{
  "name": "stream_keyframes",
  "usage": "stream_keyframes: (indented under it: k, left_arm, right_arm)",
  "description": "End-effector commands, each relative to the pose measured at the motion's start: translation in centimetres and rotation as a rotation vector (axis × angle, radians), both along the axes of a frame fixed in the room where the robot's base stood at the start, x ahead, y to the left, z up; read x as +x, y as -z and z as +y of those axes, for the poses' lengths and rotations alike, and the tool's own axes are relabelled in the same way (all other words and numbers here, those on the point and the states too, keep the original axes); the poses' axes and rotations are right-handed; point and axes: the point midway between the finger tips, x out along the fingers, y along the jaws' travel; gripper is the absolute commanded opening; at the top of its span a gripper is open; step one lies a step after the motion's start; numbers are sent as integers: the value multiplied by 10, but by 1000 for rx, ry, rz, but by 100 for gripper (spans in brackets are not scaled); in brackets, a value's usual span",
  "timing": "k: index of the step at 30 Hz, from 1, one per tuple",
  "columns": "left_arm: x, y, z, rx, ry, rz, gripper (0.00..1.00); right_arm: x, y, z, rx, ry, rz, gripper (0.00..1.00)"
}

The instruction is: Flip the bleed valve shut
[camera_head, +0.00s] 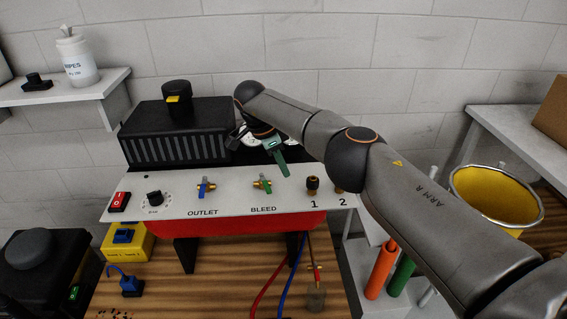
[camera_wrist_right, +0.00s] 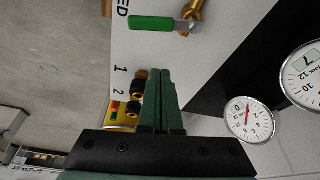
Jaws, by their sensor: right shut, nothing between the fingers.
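The bleed valve (camera_head: 262,183) is a brass fitting with a green lever, on the sloping white panel above the BLEED label. In the right wrist view its green lever (camera_wrist_right: 152,23) points from the brass body toward the lettering. My right gripper (camera_head: 281,165) has green fingers and hangs above and slightly right of the valve, pointing down. In the right wrist view the right gripper (camera_wrist_right: 160,75) is shut and empty, its fingertips apart from the lever. My left gripper is out of view.
The blue-levered outlet valve (camera_head: 204,188) is left of the bleed valve. Brass port 1 (camera_head: 312,184) stands to its right; my right forearm partly covers port 2. A black ribbed box (camera_head: 175,135) is behind the panel. Round gauges (camera_wrist_right: 250,119) stand near the gripper.

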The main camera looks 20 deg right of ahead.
Motion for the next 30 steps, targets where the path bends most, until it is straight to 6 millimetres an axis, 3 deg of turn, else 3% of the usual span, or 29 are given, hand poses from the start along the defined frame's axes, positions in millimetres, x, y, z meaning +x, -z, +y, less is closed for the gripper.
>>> stream_keyframes:
  k: [1,13,19,30]
  left_arm:
    - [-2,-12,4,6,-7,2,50]
    - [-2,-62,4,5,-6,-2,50]
    - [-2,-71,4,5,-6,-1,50]
    - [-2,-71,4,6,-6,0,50]
  right_arm:
    - [-1,-16,3,0,-1,0,0]
    - [-6,-65,18,0,2,0,0]
    - [-7,-75,22,0,4,1,0]
    - [-7,-75,22,0,5,0,0]
